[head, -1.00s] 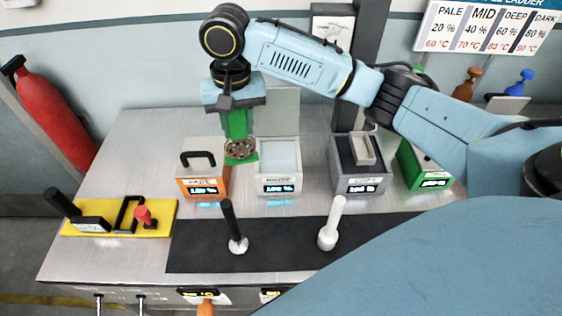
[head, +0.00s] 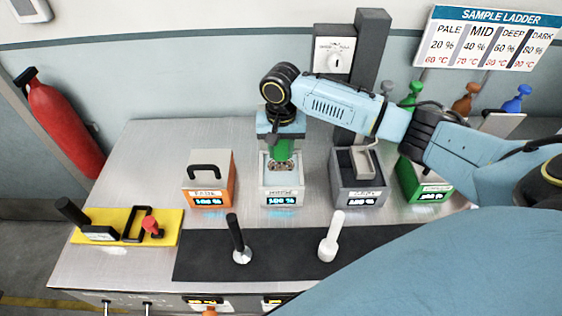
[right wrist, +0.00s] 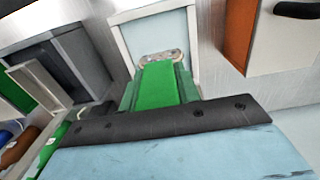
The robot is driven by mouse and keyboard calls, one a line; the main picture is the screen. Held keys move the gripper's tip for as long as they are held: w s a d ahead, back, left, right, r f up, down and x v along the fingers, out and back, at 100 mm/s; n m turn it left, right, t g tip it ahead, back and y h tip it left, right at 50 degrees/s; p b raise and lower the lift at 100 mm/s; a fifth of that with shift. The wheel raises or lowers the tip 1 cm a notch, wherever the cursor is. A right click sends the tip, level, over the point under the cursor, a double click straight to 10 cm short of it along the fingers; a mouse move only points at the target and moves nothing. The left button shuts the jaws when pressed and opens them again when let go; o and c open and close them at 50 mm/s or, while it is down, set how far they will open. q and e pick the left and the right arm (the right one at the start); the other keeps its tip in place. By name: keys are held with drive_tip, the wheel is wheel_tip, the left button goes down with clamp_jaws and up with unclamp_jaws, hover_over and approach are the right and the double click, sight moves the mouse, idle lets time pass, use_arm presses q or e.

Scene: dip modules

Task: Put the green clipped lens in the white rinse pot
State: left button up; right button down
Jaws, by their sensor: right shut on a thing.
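My right gripper (head: 282,140) is shut on the green clipped lens, pointing down over the white rinse pot (head: 283,199). The lens (head: 280,166) shows as a speckled brownish disc below the green clip and lies within the outline of the pot's opening. The right wrist view shows the green clip (right wrist: 160,85), the lens edge (right wrist: 160,55) and the pot's white rim (right wrist: 122,45) around a pale blue inside. I cannot tell how deep the lens sits. My left gripper is not in view.
An orange pot (head: 208,186) with a black-handled lid stands left of the white pot. A grey pot (head: 357,185) and a green pot (head: 425,185) stand right. A black-handled tool (head: 236,236) and a white-handled one (head: 331,238) stand on the dark mat (head: 285,258). A yellow tray (head: 170,222) is at left.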

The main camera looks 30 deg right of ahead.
hover_over(281, 175)
drive_tip(key=shift+w+d+f, duration=0.1)
drive_tip(key=shift+f, duration=2.4)
drive_tip(key=shift+f, duration=0.2)
drive_tip(key=c, duration=1)
unclamp_jaws()
wheel_tip(281, 175, up, 12)
drive_tip(key=shift+r, duration=0.25)
